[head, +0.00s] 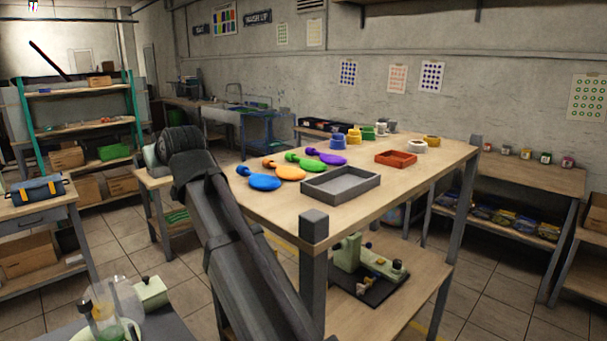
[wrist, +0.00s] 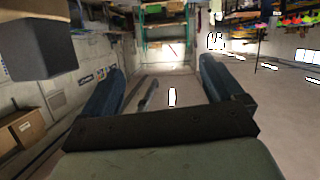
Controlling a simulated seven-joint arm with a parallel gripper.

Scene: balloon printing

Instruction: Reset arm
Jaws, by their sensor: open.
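My gripper (wrist: 160,82) shows in the wrist view with its two blue-grey fingers spread wide apart. Nothing is between the fingers, only the distant room. In the head view my dark arm (head: 235,245) rises from the bottom, passing in front of the left part of the wooden table (head: 420,168). The arm's far end is beside the table's left edge, and the fingers cannot be made out there.
A grey tray (head: 341,196) and a red tray (head: 396,155) are on the table, with several coloured cups behind. A pale green press (head: 348,256) stands on the lower shelf. A dark post end (wrist: 38,50) fills the wrist view's upper left. Open floor lies left of the table.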

